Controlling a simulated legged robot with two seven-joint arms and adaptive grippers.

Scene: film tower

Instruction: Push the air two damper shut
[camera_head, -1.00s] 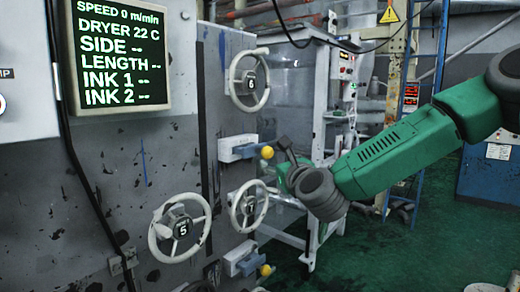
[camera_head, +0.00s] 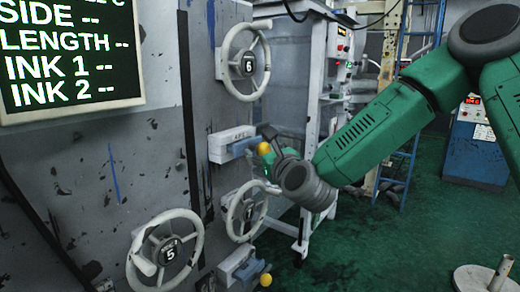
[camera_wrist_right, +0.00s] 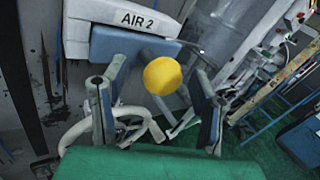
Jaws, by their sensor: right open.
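The air two damper is a white housing (camera_head: 228,143) labelled AIR 2 on the grey wall, with a blue slide (camera_head: 243,146) sticking out and a yellow ball knob (camera_head: 264,148) at its end. In the right wrist view the housing (camera_wrist_right: 120,17), blue slide (camera_wrist_right: 125,44) and knob (camera_wrist_right: 163,76) show close up. My right gripper (camera_head: 272,147) is at the knob. In the wrist view its two fingers (camera_wrist_right: 156,97) stand apart, one on each side of the knob, with gaps visible. My left gripper is not in view.
Handwheel 6 (camera_head: 232,61) is above the damper; handwheels 5 (camera_head: 138,262) and another (camera_head: 235,216) are below. A second yellow-knobbed damper (camera_head: 238,264) sits lower. A display screen (camera_head: 70,104) hangs at left. Green floor (camera_head: 400,240) is open at right.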

